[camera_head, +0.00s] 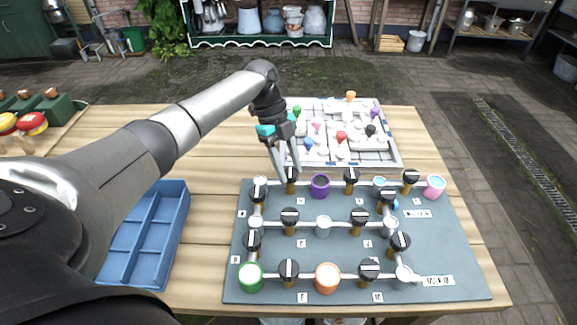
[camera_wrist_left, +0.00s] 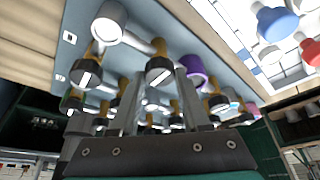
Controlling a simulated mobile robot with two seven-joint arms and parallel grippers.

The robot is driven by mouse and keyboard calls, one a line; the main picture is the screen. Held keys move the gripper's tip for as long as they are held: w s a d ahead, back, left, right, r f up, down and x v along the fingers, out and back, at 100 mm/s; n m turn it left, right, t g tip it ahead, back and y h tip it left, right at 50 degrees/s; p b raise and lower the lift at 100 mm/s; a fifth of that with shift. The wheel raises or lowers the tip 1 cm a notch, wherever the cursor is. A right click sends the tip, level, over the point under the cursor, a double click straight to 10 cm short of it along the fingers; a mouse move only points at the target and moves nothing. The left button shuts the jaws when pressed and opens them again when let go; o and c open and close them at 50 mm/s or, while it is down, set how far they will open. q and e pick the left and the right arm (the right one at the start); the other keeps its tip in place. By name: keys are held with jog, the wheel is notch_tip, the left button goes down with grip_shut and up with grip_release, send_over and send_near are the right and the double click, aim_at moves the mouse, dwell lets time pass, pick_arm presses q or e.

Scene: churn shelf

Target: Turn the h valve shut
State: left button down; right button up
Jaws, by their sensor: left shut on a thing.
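My left gripper (camera_head: 284,167) reaches down from above to the back row of the pipe board (camera_head: 455,240). Its fingers are at a black-topped valve handle (camera_head: 291,174) on a brass stem, left of a purple cup (camera_head: 320,187). In the left wrist view the fingers (camera_wrist_left: 160,88) stand on either side of that black knob with a white stripe (camera_wrist_left: 160,71), shut on it. The fingers partly hide the handle, so its exact angle is unclear. The small label (camera_head: 301,201) below this valve is too small to read surely. My right gripper is not in view.
Several similar valves stand close by, such as one (camera_head: 351,176) right of the purple cup. Green (camera_head: 250,277), orange (camera_head: 327,278) and pink (camera_head: 434,186) cups end other pipes.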

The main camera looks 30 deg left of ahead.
pick_arm(q)
jog(key=shift+c, duration=1.8)
grip_release()
jog(key=p+v, duration=0.1)
jog(key=v, duration=1.4)
jog(key=shift+a+r, duration=0.1)
